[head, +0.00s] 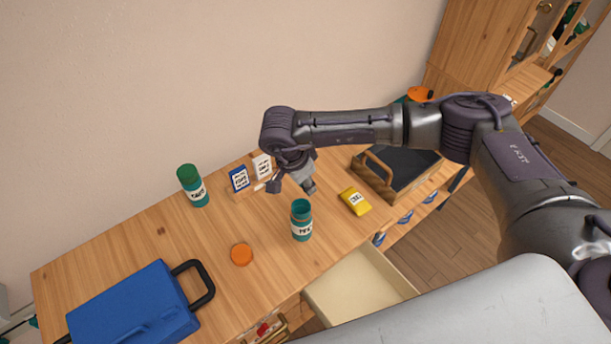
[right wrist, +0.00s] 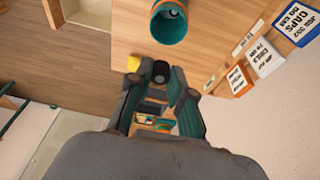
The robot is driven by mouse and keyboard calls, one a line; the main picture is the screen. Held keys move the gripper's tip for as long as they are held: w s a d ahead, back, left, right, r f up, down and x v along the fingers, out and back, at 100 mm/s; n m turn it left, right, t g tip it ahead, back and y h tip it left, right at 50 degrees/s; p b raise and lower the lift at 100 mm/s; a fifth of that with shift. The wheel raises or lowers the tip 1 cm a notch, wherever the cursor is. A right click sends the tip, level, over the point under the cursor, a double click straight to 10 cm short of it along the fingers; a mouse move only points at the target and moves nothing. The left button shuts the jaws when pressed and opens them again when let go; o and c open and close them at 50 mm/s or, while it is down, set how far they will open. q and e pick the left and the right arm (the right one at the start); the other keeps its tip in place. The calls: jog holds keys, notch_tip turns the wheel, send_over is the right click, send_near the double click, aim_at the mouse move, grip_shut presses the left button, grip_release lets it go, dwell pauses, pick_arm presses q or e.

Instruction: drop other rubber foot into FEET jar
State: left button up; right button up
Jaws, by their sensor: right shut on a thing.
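An open teal jar (head: 302,222) with a white label stands upright near the table's front edge; the label is too small to read surely. It also shows in the right wrist view (right wrist: 157,39), with something small and dark inside. My right gripper (head: 292,187) is above the table, behind and slightly left of the jar in the head view. In the right wrist view its fingers (right wrist: 160,78) are shut on a small dark round rubber foot (right wrist: 160,71), apart from the jar's rim. The foot is not discernible in the head view. My left gripper is out of view.
An orange lid (head: 241,254) lies left of the jar. A green-capped jar (head: 192,187), a blue card (head: 239,179) and a white card (head: 262,165) stand behind.

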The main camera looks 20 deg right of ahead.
jog(key=shift+f, duration=0.6)
jog(key=o, duration=0.8)
jog(key=shift+r, duration=0.15)
jog(key=v, duration=1.1)
jog(key=shift+r, duration=0.35)
